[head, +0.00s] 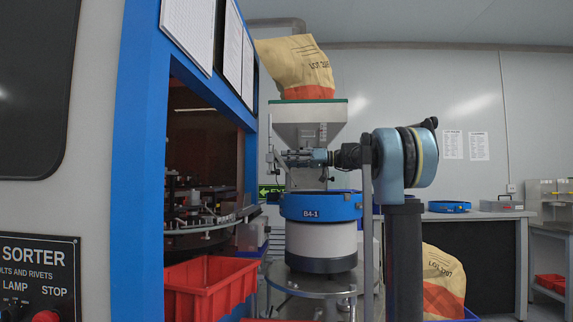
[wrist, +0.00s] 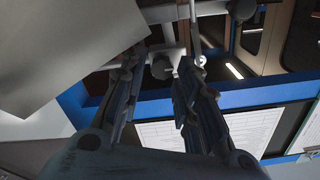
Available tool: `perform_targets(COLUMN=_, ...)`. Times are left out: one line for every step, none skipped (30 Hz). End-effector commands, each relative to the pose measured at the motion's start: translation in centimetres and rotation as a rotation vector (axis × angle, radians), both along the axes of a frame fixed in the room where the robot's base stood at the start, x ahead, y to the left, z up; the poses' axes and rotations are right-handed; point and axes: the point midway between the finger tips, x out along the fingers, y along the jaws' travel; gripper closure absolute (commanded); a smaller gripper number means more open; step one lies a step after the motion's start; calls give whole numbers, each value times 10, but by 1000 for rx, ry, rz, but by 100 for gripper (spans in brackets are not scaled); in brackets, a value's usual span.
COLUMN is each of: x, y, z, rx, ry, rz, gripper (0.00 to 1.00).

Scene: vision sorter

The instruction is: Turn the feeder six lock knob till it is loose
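A feeder hopper (head: 308,112) stands above a blue-rimmed bowl (head: 318,207) marked B4-1. My gripper (head: 285,158) reaches leftward across the front of the hopper's lower part. In the wrist view, my two dark fingers (wrist: 164,62) are spread apart. A round grey knob (wrist: 162,67) shows between the fingertips, with gaps visible on both sides; I cannot tell whether it lies between them or just beyond. A second dark round knob (wrist: 240,9) is at the top right. No number six is readable, so I cannot tell which knob is the lock knob.
The blue sorter frame (head: 140,160) stands close on the left, with a red bin (head: 208,285) below its opening. A paper sack (head: 297,65) sits on the hopper. Another sack (head: 443,280) stands at lower right. A grey panel (wrist: 65,45) fills the wrist view's upper left.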

Motion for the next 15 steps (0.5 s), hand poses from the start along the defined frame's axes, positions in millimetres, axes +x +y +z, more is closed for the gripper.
perform_targets(x=1, y=-8, z=0, rx=0, ry=0, rz=-3, gripper=70)
perform_targets(x=0, y=-12, z=0, rx=0, ry=0, rz=-3, gripper=70)
perform_targets(x=0, y=-19, z=0, rx=0, ry=0, rz=-3, gripper=70)
perform_targets(x=1, y=-25, z=0, rx=0, ry=0, rz=-4, gripper=70)
perform_targets(x=0, y=-31, z=0, rx=-1, ry=0, rz=-4, gripper=70)
perform_targets(x=0, y=-38, z=0, rx=-1, ry=0, rz=-4, gripper=70)
perform_targets(x=0, y=-45, z=-1, rx=0, ry=0, rz=-5, gripper=70)
perform_targets(x=0, y=-50, z=-1, rx=-1, ry=0, rz=-4, gripper=70)
perform_targets(x=0, y=-58, z=-1, rx=-1, ry=0, rz=-4, gripper=70)
perform_targets(x=0, y=-64, z=-1, rx=-1, ry=0, rz=-4, gripper=70)
perform_targets(x=-1, y=-69, z=-1, rx=0, ry=0, rz=-3, gripper=70)
perform_targets(x=-1, y=-76, z=-1, rx=-1, ry=0, rz=-4, gripper=70)
perform_targets(x=-1, y=-81, z=-1, rx=-1, ry=0, rz=-4, gripper=70)
perform_targets(x=-1, y=-85, z=-1, rx=0, ry=1, rz=-3, gripper=70)
perform_targets(x=-1, y=-90, z=-1, rx=0, ry=1, rz=-3, gripper=70)
